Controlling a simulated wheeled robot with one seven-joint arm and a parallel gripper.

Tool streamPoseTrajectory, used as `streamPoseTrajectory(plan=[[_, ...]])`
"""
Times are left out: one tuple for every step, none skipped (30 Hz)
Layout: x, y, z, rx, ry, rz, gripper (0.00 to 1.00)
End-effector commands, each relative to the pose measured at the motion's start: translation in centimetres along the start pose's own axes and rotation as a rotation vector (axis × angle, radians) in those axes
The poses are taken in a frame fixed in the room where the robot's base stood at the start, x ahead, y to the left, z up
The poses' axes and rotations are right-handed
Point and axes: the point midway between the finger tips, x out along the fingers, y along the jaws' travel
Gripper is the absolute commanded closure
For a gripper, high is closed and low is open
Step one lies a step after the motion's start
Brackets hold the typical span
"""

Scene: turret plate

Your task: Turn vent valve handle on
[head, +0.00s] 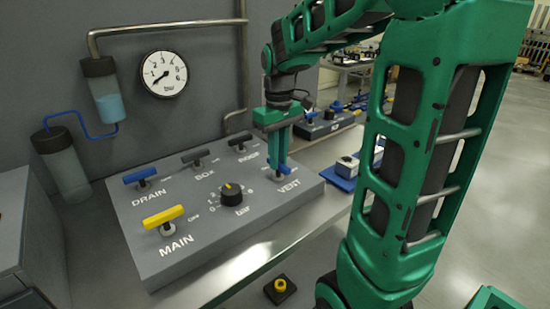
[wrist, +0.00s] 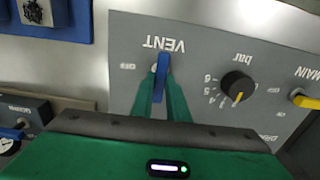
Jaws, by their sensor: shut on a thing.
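The vent valve handle (head: 284,169) is a small blue bar above the VENT label at the right end of the grey panel. In the wrist view the blue handle (wrist: 161,72) lies upright in the picture, with an OFF mark to its left. My gripper (head: 279,163) reaches down to it from above. Its two green fingers (wrist: 163,92) are shut on the handle, one on each side. In the head view the fingers hide most of the handle.
The panel (head: 205,245) also bears a blue DRAIN handle (head: 140,175), black BOX handle (head: 195,155), yellow MAIN handle (head: 163,216) and black bar knob (head: 232,194). A gauge (head: 164,74) hangs on the wall, needle pointing lower left. A blue tray block (head: 345,180) stands right of the panel.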

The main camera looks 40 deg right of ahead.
Motion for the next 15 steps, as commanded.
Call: streamPoseTrajectory(plan=[[-0.17,0.01,-0.26,-0.003,0.008,0.002,1.0],[-0.17,0.0,-0.26,-0.003,0.008,0.002,0.79],[-0.16,0.0,-0.24,-0.003,0.007,0.002,0.69],[-0.14,0.0,-0.22,-0.003,0.007,0.002,0.67],[-0.13,0.0,-0.19,-0.002,0.006,0.002,0.67],[-0.11,0.0,-0.16,-0.002,0.005,0.001,0.67],[-0.1,0.0,-0.14,-0.002,0.004,0.001,0.67],[-0.08,0.0,-0.12,-0.001,0.004,0.001,0.67],[-0.07,0.0,-0.1,-0.001,0.003,0.001,0.67],[-0.06,0.0,-0.09,-0.001,0.003,0.001,0.67],[-0.06,0.0,-0.08,-0.001,0.003,0.001,0.67],[-0.09,0.0,-0.07,-0.001,0.002,0.001,0.67],[-0.16,0.0,-0.07,0.0,0.003,0.001,0.67],[-0.29,0.01,-0.08,0.0,0.003,0.001,0.67],[-0.55,0.02,-0.11,0.0,0.004,0.001,0.67]])
